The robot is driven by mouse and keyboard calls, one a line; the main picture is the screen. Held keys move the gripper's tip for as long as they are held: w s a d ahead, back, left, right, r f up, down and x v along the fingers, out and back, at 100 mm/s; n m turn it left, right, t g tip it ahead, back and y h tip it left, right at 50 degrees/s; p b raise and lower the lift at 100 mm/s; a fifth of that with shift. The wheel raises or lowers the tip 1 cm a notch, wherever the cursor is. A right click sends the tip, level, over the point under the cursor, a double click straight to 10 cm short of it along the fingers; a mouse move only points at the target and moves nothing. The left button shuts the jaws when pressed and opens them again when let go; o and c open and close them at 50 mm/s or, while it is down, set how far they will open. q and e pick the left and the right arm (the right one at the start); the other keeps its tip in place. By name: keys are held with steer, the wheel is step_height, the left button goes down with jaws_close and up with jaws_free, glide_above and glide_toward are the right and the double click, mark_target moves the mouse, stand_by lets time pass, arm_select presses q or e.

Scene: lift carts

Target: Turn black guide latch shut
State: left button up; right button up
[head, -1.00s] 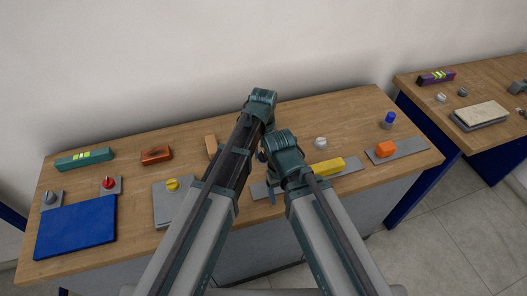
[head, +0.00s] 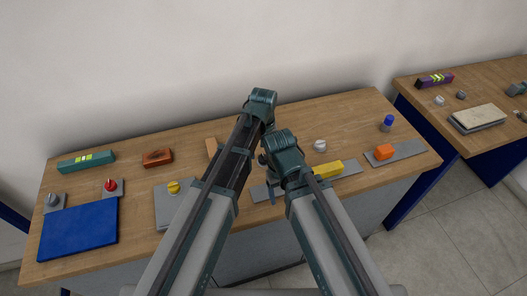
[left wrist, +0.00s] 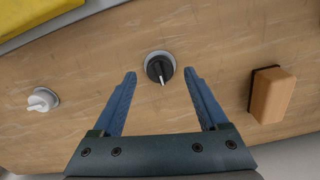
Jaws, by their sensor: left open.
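The black guide latch (left wrist: 160,68) is a round black knob with a white pointer line on a pale round base, seen in the left wrist view. The pointer runs toward the lower side of that picture. My left gripper (left wrist: 160,74) is open, with one blue finger on each side of the latch and clear gaps between; nothing is held. In the head view my arms cover most of this spot, and the latch is hard to make out there. Of my right gripper only a small bluish part shows under its arm, so its jaws cannot be judged.
A wooden block (left wrist: 272,94) and a white knob (left wrist: 43,99) flank the latch, both clear of the fingers.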

mark_target(263, 157)
arm_select(q)
step_height(263, 157, up, 12)
steer(key=p, duration=1.1)
steer(key=shift+r, duration=0.15)
steer(key=s+a+m, duration=0.1)
steer(key=s+a, duration=0.5)
steer(key=a, duration=0.3)
steer(key=s+a+m, duration=0.1)
steer(key=s+a, duration=0.4)
steer(key=a, duration=0.3)
steer(key=s+d+f+m+b, duration=0.1)
steer(key=s+d, duration=0.1)
steer(key=d, duration=0.3)
steer(key=s+d+f+m+y+b, duration=0.1)
steer(key=s+d+f+m, duration=0.1)
steer(key=d, duration=0.4)
steer(key=shift+s+b, duration=0.3)
steer(key=shift+s, duration=0.5)
